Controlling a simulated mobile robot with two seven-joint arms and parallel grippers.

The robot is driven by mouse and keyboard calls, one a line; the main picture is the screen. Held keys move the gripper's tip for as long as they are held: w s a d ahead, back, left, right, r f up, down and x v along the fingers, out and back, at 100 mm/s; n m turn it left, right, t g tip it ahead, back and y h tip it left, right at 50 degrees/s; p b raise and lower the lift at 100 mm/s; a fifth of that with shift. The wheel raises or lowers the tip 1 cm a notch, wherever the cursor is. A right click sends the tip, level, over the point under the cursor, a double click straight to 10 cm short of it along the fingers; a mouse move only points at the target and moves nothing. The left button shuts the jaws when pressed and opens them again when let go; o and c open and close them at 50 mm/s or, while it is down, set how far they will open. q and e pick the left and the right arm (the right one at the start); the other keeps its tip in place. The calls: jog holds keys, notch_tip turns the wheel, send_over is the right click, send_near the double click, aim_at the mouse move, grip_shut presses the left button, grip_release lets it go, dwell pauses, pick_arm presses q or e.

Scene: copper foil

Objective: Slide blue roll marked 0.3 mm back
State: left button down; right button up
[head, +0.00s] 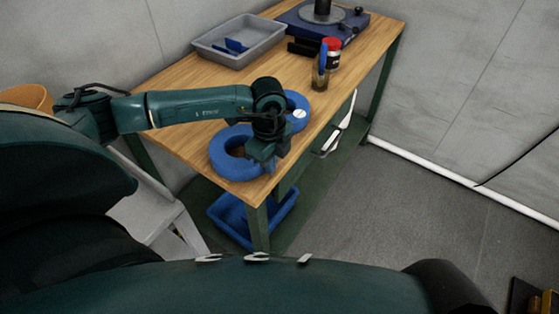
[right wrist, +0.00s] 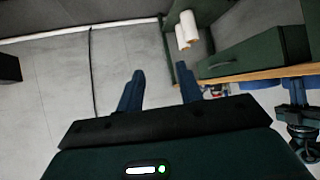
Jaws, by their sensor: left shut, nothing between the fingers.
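Two blue rolls lie on the wooden table in the head view. The front roll (head: 224,160) is a thick ring near the table's front end. The rear roll (head: 299,101) lies behind my left arm, partly hidden, with a small white label on it. No 0.3 mm marking is readable on either. My left gripper (head: 267,164) is shut and empty, pointing down at the right side of the front roll and hiding part of it; I cannot tell whether they touch. My right gripper (right wrist: 160,90) is open and empty in the right wrist view, away from the table.
The wooden table (head: 190,75) also holds a grey tray (head: 215,50), a jar with a red lid (head: 332,57), a brush pot (head: 320,80) and a dark blue machine (head: 330,28). A blue bin (head: 230,222) sits below.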

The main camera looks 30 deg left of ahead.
aim_at(191, 129)
pick_arm(q)
jog(key=shift+a, duration=0.2)
pick_arm(e)
jog(key=shift+w+f, duration=0.1)
jog(key=shift+w, duration=0.05)
